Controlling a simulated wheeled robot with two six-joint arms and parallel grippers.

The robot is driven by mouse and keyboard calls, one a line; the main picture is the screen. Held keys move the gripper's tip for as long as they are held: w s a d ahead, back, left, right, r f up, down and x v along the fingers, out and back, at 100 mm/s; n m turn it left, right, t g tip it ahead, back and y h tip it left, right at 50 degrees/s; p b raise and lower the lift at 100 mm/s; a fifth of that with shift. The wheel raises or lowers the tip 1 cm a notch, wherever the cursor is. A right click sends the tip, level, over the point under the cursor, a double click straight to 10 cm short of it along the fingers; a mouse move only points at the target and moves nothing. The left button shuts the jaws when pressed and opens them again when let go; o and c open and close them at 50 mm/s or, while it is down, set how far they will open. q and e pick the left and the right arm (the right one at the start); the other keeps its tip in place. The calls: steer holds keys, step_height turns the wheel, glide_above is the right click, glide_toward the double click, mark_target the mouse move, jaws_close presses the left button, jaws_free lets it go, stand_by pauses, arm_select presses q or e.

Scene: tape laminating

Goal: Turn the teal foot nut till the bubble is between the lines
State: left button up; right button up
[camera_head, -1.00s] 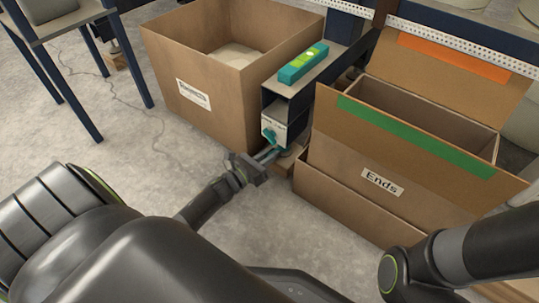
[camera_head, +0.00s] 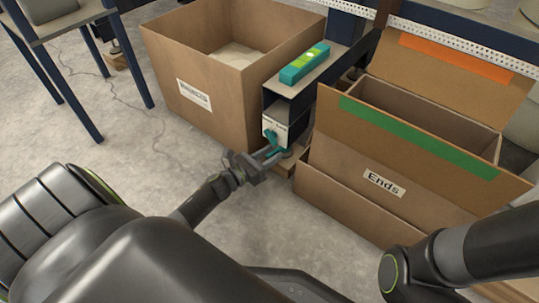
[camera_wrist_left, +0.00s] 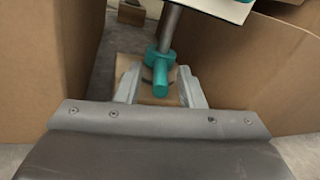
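The teal foot nut (camera_wrist_left: 158,75) sits on a metal rod above a small wooden block, with a stubby teal handle pointing toward me. In the left wrist view my left gripper (camera_wrist_left: 160,92) has its fingers spread on either side of the handle, with gaps visible on both sides. In the head view the left gripper (camera_head: 276,154) is low at the front foot of the dark frame. A teal level (camera_head: 304,64) with a yellow-green vial lies on top of the frame; its bubble and lines are too small to read. My right gripper is out of view.
An open cardboard box (camera_head: 196,98) stands close to the left of the foot. A box marked Ends (camera_head: 345,160) stands close to the right. A dark frame (camera_head: 318,84) carries the level between them. Bare floor (camera_head: 140,165) lies in front.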

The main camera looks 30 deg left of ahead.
arm_select(q)
steer(key=p+v, duration=0.5)
steer(key=v, duration=1.1)
steer(key=shift+s+r+p, duration=0.1)
steer(key=shift+s+p, duration=0.25)
steer(key=shift+s, duration=0.05)
steer(key=shift+s+a, duration=0.15)
steer(key=shift+s, duration=0.15)
